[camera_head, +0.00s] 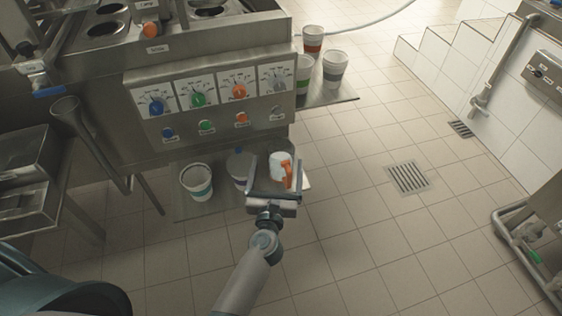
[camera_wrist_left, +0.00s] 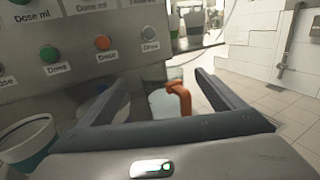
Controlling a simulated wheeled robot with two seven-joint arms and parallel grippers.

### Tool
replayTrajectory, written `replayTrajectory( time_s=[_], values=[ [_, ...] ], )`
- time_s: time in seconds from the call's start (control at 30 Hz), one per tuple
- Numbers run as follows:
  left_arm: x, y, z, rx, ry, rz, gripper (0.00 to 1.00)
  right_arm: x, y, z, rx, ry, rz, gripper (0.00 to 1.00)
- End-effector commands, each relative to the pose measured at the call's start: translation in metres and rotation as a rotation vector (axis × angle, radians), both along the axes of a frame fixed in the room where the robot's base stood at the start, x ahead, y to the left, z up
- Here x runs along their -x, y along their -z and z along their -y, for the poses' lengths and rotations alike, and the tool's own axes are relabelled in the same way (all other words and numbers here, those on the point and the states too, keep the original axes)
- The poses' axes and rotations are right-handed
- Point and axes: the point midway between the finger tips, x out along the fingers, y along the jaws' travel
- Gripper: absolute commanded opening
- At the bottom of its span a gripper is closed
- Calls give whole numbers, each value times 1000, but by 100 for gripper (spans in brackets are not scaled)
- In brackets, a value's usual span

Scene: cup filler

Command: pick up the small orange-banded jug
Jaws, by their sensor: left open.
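The small jug (camera_head: 276,168) is white with an orange handle and stands in front of the machine, at the right end of the low shelf. In the left wrist view the open fingers (camera_wrist_left: 163,80) frame the jug, with visible space on both sides. I cannot tell how deep the jug sits between them. My right gripper is not in view.
A teal-banded cup (camera_head: 196,186) stands left of my gripper. The machine's control panel (camera_head: 215,95) rises behind. Several cups, one red-banded (camera_head: 312,40), stand on the far shelf.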

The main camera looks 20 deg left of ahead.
Motion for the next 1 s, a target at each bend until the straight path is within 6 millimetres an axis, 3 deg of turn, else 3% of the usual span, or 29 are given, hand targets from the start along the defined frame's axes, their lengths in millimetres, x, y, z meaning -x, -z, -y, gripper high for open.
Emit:
replayTrajectory(
  time_s=[0.27, 0.67, 1.0],
  values=[
    [-6, 1, -1, 0, 0, 1, 88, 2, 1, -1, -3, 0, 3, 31],
    [-49, 7, -7, 0, 0, 2, 88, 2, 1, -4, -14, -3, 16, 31],
    [-51, 8, -8, 0, 0, 0, 88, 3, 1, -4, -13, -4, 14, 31]
  ],
)
